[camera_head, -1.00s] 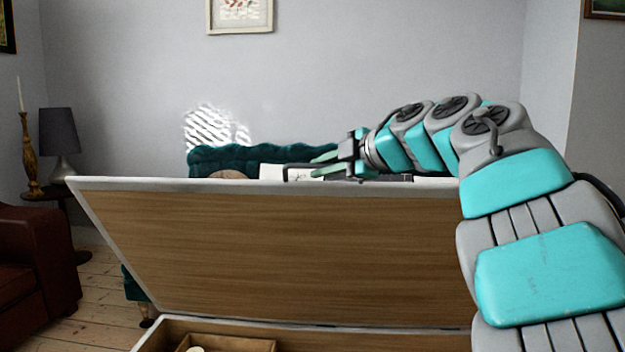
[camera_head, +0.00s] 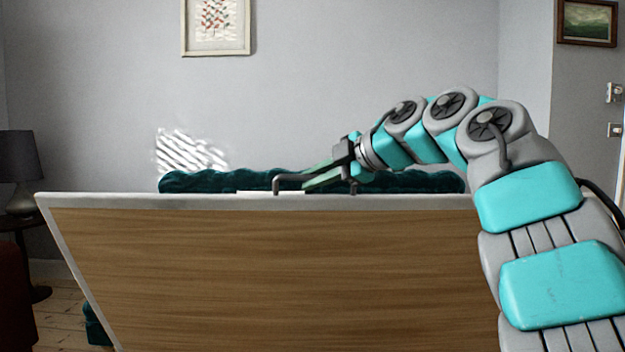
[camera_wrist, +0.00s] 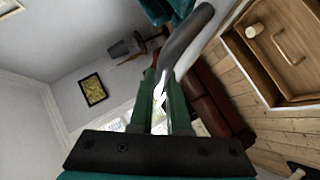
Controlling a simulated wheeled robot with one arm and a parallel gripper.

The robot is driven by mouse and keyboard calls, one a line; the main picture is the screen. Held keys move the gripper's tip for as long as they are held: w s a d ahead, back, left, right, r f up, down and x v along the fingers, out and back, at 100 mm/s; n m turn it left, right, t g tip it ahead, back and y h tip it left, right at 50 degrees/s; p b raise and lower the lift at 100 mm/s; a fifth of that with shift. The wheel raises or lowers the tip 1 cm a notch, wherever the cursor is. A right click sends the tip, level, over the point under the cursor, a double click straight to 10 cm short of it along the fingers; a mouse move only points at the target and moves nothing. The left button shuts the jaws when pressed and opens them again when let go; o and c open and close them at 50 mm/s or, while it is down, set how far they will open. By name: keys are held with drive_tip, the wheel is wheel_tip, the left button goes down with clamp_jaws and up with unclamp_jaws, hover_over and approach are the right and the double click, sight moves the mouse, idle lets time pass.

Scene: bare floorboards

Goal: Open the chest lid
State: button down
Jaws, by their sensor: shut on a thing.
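The chest lid (camera_head: 270,275) stands raised in the head view, its wooden inner face toward me and its pale rim along the top. A dark bar handle (camera_head: 277,184) shows at the top edge; it also crosses the wrist view (camera_wrist: 186,40) as a grey bar. My gripper (camera_head: 318,180) reaches over the top edge from the right, its green fingers shut on the handle. The wrist view also shows the fingers (camera_wrist: 165,95). The chest's hinge side and body are out of the head view.
A teal tufted sofa (camera_head: 215,182) stands behind the lid. A dark lamp (camera_head: 18,158) is at the left. In the wrist view, a wooden tray (camera_wrist: 285,45) with a pale object shows at upper right, and a brown leather seat (camera_wrist: 222,100) stands beyond the fingers.

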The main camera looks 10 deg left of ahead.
drive_tip(key=shift+f, duration=0.1)
drive_tip(key=c, duration=0.9)
unclamp_jaws()
drive_tip(key=v, duration=0.8)
drive_tip(key=shift+a, duration=0.1)
